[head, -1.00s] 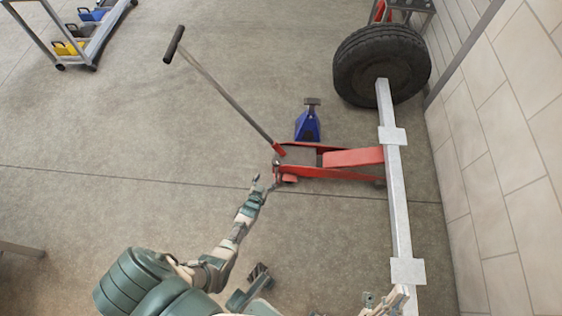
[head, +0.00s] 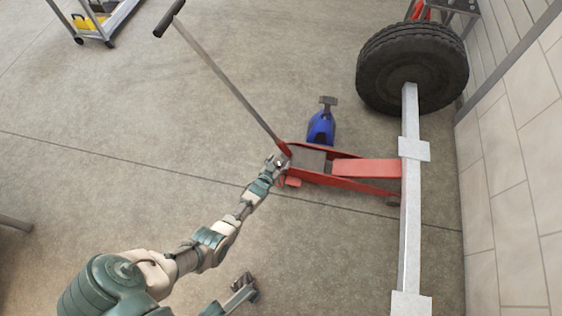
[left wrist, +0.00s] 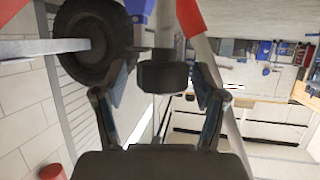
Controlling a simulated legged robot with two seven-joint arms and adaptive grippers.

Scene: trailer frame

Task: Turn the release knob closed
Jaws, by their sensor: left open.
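The red floor jack (head: 365,168) stands on the floor with its long handle (head: 228,84) slanting up to the left. My left gripper (head: 277,163) is at the handle's foot, at the jack's left end. In the left wrist view, the dark, round release knob (left wrist: 163,77) lies between the two fingers of my left gripper (left wrist: 162,88). The fingers are open, with a visible gap on each side of the knob. The knob is too small and covered to make out in the head view.
A blue jack stand (head: 321,127) stands just behind the jack. A grey beam (head: 411,225) with a black tyre (head: 412,68) crosses the jack's right end, near the tiled wall (head: 510,190). A cart (head: 100,25) is at the top left. The floor left of the jack is clear.

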